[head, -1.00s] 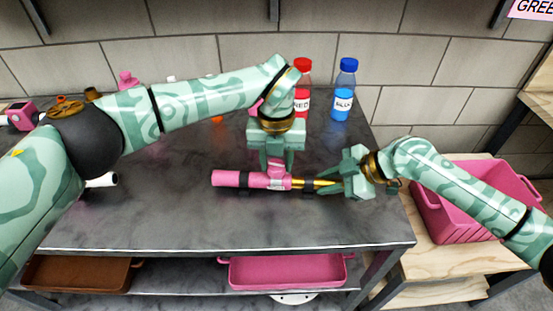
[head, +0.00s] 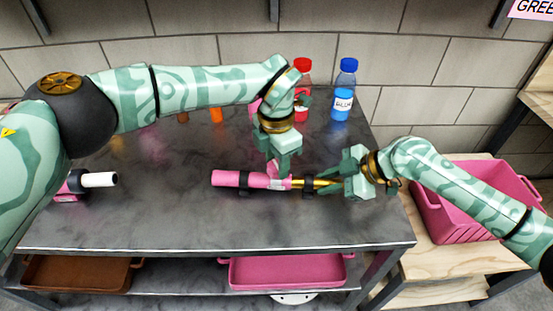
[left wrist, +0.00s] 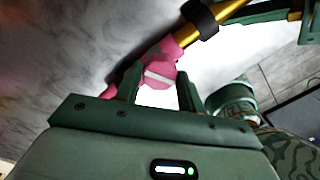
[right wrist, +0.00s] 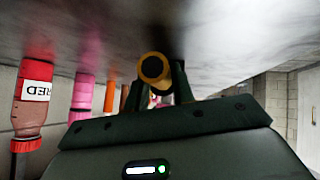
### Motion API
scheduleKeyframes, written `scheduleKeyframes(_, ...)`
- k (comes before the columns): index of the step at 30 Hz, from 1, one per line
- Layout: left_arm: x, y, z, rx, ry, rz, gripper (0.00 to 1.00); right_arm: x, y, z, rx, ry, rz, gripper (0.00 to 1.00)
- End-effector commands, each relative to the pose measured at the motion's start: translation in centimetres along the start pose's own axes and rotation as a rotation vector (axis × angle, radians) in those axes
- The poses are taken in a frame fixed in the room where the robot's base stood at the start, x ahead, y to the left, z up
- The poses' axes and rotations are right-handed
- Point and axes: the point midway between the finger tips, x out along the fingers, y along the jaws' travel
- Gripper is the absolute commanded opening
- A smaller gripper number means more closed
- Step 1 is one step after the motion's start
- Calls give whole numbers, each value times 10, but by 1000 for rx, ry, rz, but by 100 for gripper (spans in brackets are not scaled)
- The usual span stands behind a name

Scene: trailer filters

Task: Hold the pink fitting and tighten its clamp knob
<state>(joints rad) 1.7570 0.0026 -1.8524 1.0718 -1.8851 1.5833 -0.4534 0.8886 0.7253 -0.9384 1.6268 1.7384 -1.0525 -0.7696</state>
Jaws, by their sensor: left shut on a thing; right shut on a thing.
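The pink fitting (head: 230,179) lies level on the dark table, with a brass tube (head: 325,183) running out of its right end. My left gripper (head: 277,168) comes down from above. It is shut on the pink clamp knob, which shows between its fingers with a white stripe in the left wrist view (left wrist: 160,74). In the head view the fingers mostly hide the knob. My right gripper (head: 340,182) is shut on the brass tube near its right end. The tube's round end (right wrist: 154,68) faces the camera in the right wrist view.
Black holders (head: 308,186) sit around the fitting and tube. A red bottle (head: 303,108) and a blue bottle (head: 344,105) stand behind. A pink device with a white end (head: 98,180) is at left. A pink crate (head: 460,215) stands at right. The front table is clear.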

Motion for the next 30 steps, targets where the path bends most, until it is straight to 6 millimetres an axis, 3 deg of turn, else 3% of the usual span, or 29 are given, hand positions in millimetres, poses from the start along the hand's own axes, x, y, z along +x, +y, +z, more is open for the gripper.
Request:
scheduleKeyframes(15,0,1,0,371,0,3,16,0,0,0,0,-1,1,0)
scheduleKeyframes(30,-1,1,0,460,0,2,16,0,0,1,0,-2,0,0)
